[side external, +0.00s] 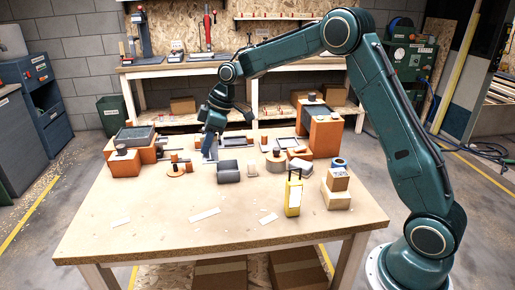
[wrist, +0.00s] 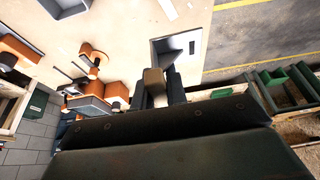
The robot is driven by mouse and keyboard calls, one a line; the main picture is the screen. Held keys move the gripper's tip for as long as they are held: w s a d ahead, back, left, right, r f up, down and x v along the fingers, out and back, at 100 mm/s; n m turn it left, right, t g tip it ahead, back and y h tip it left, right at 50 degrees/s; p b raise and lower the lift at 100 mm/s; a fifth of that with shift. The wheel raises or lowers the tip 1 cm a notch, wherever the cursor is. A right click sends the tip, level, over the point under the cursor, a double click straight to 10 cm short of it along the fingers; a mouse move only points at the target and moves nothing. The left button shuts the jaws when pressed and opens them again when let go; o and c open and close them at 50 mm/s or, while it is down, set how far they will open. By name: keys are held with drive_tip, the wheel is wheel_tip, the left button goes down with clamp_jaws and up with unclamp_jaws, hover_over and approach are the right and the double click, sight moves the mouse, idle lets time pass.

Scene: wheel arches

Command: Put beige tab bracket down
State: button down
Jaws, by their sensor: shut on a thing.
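My gripper (side external: 209,150) points down over the far middle of the table, left of the dark grey block. In the wrist view my gripper (wrist: 157,92) has its dark fingers shut on the beige tab bracket (wrist: 154,80), a small brownish-beige piece whose end shows between them. In the side view the bracket is too small and hidden to make out clearly. A grey tray (wrist: 164,46) lies just beyond the fingers in the wrist view. I cannot tell whether the bracket touches anything below.
A dark grey block (side external: 229,172) and an orange disc with a black-topped peg (side external: 176,169) stand near my gripper. Orange blocks (side external: 124,163) stand at left, a tall orange stand (side external: 320,132) at right. A yellow case (side external: 293,195) stands in front. The table's front left is mostly clear.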

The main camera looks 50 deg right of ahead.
drive_tip(key=s+d, duration=0.2)
drive_tip(key=s, duration=0.1)
drive_tip(key=s+d, duration=0.1)
drive_tip(key=s, duration=0.1)
drive_tip(key=shift+f, duration=0.1)
wheel_tip(320, 180, down, 16)
drive_tip(key=shift+a+r, duration=0.1)
drive_tip(key=shift+r, duration=0.05)
idle(0.5)
drive_tip(key=shift+f, duration=2.1)
drive_tip(key=shift+f, duration=0.1)
drive_tip(key=c, duration=1.4)
unclamp_jaws()
